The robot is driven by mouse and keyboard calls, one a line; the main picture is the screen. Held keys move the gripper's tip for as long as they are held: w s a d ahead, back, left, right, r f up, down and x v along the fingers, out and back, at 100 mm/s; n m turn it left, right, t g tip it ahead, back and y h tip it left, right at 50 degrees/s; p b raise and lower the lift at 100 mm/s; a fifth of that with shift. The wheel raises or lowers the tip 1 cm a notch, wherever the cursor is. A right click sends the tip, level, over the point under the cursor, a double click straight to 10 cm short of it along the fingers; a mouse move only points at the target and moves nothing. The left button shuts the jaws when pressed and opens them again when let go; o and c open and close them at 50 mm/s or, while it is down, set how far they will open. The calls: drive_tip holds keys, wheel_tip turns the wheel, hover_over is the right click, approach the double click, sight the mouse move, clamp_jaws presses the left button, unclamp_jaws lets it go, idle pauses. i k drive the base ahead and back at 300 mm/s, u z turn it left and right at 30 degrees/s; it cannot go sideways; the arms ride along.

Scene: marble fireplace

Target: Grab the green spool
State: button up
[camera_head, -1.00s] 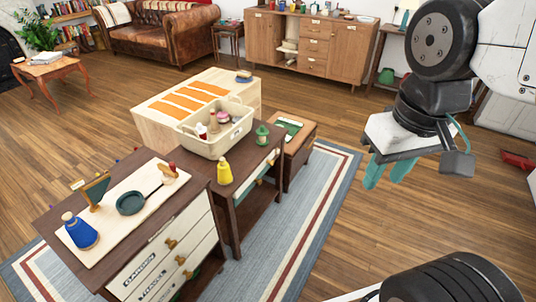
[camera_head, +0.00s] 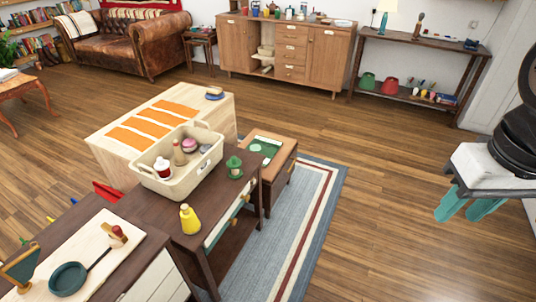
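A small green object with a narrow top and wide base, which looks like the green spool (camera_head: 235,168), stands upright on the dark brown table (camera_head: 190,238), near its back right corner. It is just right of the cream bin. My gripper (camera_head: 461,214) is at the right edge of the view, well to the right of the table and above the wood floor. Its two teal fingers point down, apart, with nothing seen between them. Part of my arm is cut off by the frame's edge.
A yellow bottle-like object (camera_head: 189,219) stands nearer on the same table. The cream bin (camera_head: 155,184) holds several items. Open floor and a striped rug (camera_head: 290,235) lie between table and gripper.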

sight(233, 163)
drive_tip(key=u, duration=0.05)
drive_tip(key=i, duration=0.95)
drive_tip(key=u, duration=0.4)
